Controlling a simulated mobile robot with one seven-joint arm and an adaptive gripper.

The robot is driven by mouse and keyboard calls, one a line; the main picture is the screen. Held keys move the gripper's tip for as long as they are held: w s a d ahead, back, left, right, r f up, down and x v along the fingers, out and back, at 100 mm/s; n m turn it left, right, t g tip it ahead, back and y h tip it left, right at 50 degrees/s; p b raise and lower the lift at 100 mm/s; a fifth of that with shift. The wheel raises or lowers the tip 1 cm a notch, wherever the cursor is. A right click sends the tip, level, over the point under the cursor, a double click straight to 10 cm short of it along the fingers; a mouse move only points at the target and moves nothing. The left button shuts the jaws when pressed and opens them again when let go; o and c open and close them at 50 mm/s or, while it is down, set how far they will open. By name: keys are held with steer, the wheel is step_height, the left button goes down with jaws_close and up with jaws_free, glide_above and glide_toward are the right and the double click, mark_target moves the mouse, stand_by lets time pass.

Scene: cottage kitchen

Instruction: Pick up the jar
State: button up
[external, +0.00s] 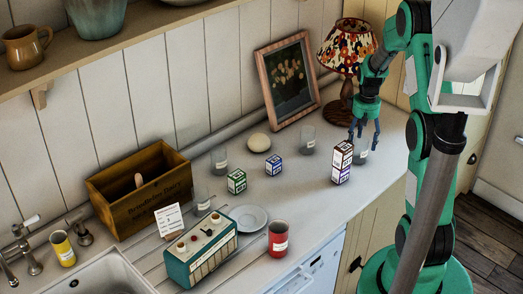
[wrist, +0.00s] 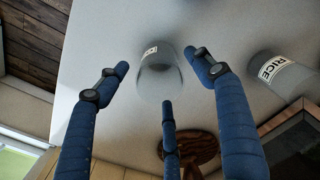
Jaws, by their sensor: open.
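A clear glass jar (external: 361,156) with a small white label stands on the counter at the right, partly behind a tall brown-and-white box. In the wrist view the jar (wrist: 163,80) sits in the space between my three blue fingers. My gripper (external: 363,134) is open and points down over the jar. In the wrist view its fingertips (wrist: 157,72) are spread around the jar; I cannot tell whether any touches it. Another clear jar (external: 308,140) stands to the left; a jar labelled RICE (wrist: 280,72) shows at the right of the wrist view.
The tall box (external: 342,163) stands very close to the jar. A lamp (external: 346,55) and a framed picture (external: 287,80) are behind. Further left are small green (external: 236,182) and blue (external: 273,167) boxes. The counter front near the red cup (external: 278,239) has some free room.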

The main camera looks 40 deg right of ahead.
mark_target(360, 151)
stand_by(0.3)
steer(key=shift+s+a+f+b, duration=0.1)
steer(key=shift+f+b, duration=0.3)
steer(key=shift+f, duration=2.2)
steer(key=c, duration=1.3)
steer(key=shift+c, duration=0.2)
steer(key=shift+r, duration=0.15)
steer(key=shift+r, duration=0.55)
steer(key=shift+s+a+r+p, duration=0.15)
steer(key=shift+s+r+p, duration=0.05)
steer(key=shift+r, duration=0.4)
steer(key=shift+s+a+r+p, duration=0.1)
steer(key=shift+s+r+p, duration=0.05)
steer(key=shift+r, duration=0.45)
steer(key=s+a, duration=0.3)
steer(key=s, duration=0.1)
steer(key=s+a+r, duration=0.1)
steer(key=s+a, duration=0.2)
steer(key=s, duration=0.1)
steer(key=s+a, duration=0.3)
steer(key=s, duration=0.1)
steer(key=shift+a+r+p, duration=0.15)
steer(key=shift+a+p, duration=0.05)
steer(key=shift+p, duration=0.2)
